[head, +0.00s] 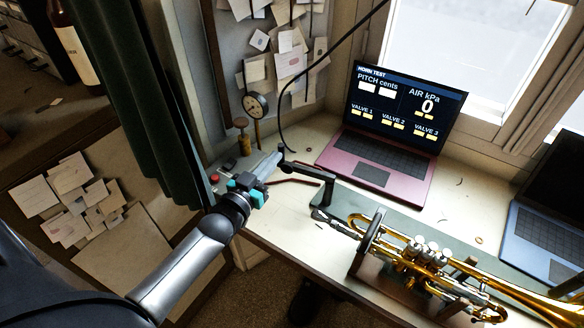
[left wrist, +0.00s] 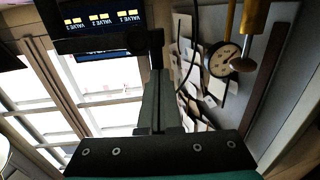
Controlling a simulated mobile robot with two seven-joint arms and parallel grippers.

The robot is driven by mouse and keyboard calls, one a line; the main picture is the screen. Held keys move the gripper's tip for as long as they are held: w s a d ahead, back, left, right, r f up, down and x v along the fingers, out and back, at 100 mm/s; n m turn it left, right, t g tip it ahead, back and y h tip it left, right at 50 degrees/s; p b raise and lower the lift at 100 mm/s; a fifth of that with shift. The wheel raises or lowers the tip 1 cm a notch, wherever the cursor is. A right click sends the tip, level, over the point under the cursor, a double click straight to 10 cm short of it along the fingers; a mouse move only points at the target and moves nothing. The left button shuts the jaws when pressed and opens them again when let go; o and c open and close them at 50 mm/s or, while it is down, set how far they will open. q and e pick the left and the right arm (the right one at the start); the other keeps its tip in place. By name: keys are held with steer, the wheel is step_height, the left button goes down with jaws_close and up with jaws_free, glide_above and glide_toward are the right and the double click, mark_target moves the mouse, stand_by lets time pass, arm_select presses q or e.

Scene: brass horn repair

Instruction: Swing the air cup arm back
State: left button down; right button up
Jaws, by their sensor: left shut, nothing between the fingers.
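The dark air cup arm (head: 308,171) runs right from a joint near my left gripper, then drops at its end toward the mouthpiece end of the brass horn (head: 430,257). In the left wrist view, the shut fingers (left wrist: 160,95) reach up to a dark bar (left wrist: 100,43), which looks like the arm; contact is unclear. My right gripper is not in view.
A pink laptop (head: 375,165) showing air 0 kPa stands behind the arm. A pressure gauge (head: 257,106) and brass plunger (head: 242,140) stand at the back left, with a black hose above. A second laptop (head: 545,230) is at right. A green curtain (head: 140,90) hangs left.

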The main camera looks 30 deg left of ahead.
arm_select(q)
steer(key=shift+w+a+b, duration=0.2)
steer(key=shift+w+a, duration=0.05)
steer(key=shift+w, duration=1.05)
steer(key=shift+w+a+b, duration=0.15)
steer(key=shift+w+a, duration=0.05)
steer(key=shift+w, duration=1.05)
steer(key=s+p, duration=0.1)
steer(key=s, duration=1.4)
steer(key=shift+a, duration=0.2)
steer(key=shift+s, duration=0.1)
